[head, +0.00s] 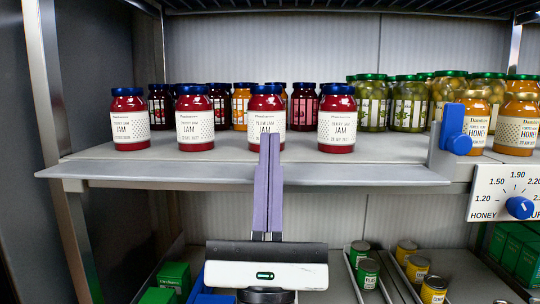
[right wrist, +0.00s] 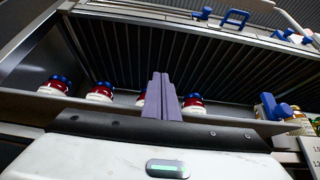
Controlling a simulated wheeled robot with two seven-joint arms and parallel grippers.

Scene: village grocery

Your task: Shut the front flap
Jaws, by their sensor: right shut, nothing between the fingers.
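The front flap (head: 140,174) is a long grey panel along the front edge of the upper shelf. It lies folded down, about level, in front of the jam jars. A blue latch-like part (head: 453,128) stands at its right end, on a grey upright; it also shows in the right wrist view (right wrist: 274,106). My right gripper (head: 269,140) points up with its purple fingers closed together and empty. In the head view the fingers cover the middle of the flap; whether they touch it I cannot tell. The fingers also show in the right wrist view (right wrist: 161,78). My left gripper is not in view.
Red jam jars (head: 195,120) with blue lids stand in a row behind the flap. Honey jars (head: 515,125) stand at the right. A price dial plate (head: 497,190) with a blue knob hangs on the shelf front. Cans (head: 368,272) and green boxes (head: 174,276) fill the lower shelf.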

